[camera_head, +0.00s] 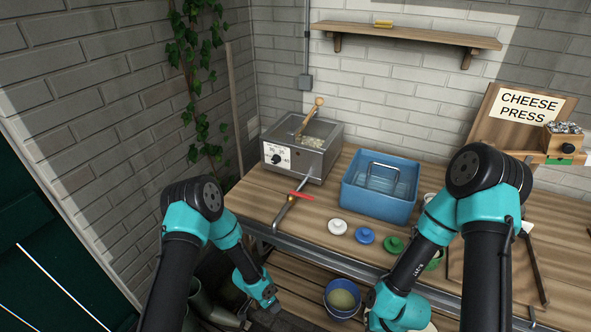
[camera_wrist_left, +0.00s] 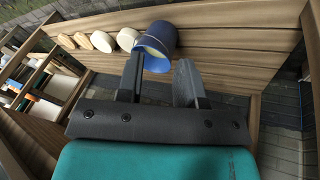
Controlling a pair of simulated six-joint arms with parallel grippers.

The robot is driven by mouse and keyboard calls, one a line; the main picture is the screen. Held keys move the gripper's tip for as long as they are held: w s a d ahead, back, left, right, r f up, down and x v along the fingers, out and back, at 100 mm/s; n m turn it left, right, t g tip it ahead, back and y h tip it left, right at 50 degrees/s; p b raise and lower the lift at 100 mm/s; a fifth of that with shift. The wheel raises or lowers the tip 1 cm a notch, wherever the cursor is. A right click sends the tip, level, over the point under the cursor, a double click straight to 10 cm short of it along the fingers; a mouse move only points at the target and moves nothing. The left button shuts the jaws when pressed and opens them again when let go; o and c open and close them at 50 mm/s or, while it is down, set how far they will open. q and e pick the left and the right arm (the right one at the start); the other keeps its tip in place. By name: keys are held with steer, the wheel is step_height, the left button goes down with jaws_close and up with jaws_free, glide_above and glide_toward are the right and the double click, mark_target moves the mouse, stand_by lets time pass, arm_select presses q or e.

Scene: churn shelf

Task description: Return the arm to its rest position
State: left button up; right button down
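My left arm comes down on the left of the head view. Its gripper (camera_head: 272,304) hangs low in front of the bench, left of a blue bucket (camera_head: 342,297). In the left wrist view the two dark fingers (camera_wrist_left: 159,75) stand apart with nothing held between them. The blue bucket (camera_wrist_left: 158,40) with pale contents shows beyond the fingertips there. My right arm reaches down in front of the bench on the right. Its gripper is not visible, hidden or below the frame edge.
The wooden bench (camera_head: 257,196) carries a metal vat (camera_head: 302,148), a blue tub (camera_head: 379,187) and white (camera_head: 337,226), blue (camera_head: 365,235) and green (camera_head: 393,244) lids. Several pale round pieces (camera_wrist_left: 102,41) lie on the lower shelf (camera_wrist_left: 235,42). A brick wall stands left.

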arm_select(q)
steer(key=s+a+r+n+t+y, duration=0.1)
steer(key=s+a+r+n, duration=1.1)
steer(key=s+a+r, duration=0.1)
steer(key=shift+s+a, duration=0.4)
steer(key=shift+s, duration=0.35)
